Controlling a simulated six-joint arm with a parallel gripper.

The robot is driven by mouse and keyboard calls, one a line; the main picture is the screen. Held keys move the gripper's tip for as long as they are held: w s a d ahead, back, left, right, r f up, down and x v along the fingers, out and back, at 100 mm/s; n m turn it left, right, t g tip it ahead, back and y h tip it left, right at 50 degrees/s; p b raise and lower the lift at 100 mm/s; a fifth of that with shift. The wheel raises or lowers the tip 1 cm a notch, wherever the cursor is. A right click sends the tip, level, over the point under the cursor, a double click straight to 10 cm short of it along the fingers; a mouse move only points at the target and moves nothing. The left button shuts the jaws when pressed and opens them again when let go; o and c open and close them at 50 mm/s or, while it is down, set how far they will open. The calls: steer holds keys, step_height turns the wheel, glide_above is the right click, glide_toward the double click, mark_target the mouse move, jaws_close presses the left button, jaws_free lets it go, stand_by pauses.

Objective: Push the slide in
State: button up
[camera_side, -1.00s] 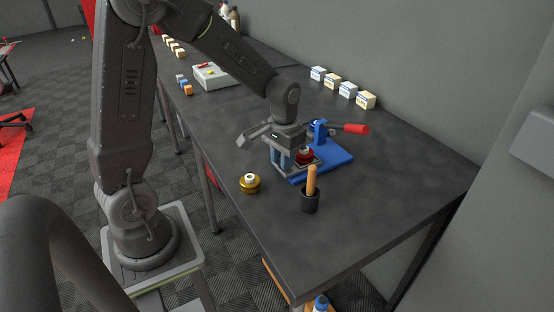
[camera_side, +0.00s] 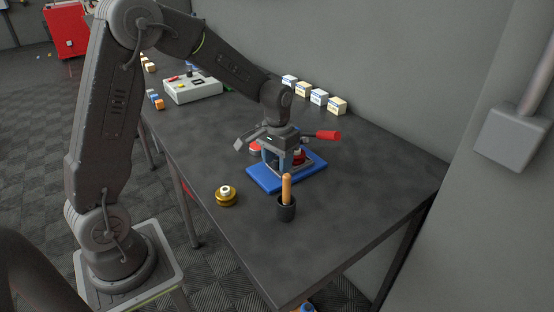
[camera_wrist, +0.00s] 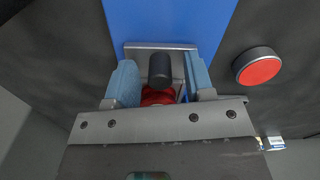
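A metal-edged piece (camera_wrist: 160,45) lies just beyond. I cannot tell which part is the slide, or whether a finger touches it.
A red button (camera_wrist: 258,68) is beside the plate. A gold, white-topped pot (camera_side: 226,197) and a dark cup (camera_side: 286,211) with a wooden handle stand in front. Small boxes (camera_side: 319,97) line the wall; a pale device (camera_side: 192,89) stands far left. The table's near right is clear.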

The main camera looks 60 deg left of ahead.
step_height(320, 180, up, 14)
stand_by(0.6)
step_height(320, 180, down, 13)
steer(key=shift+f, duration=0.15)
stand_by(0.7)
steer(key=shift+c, duration=0.3)
jaws_close()
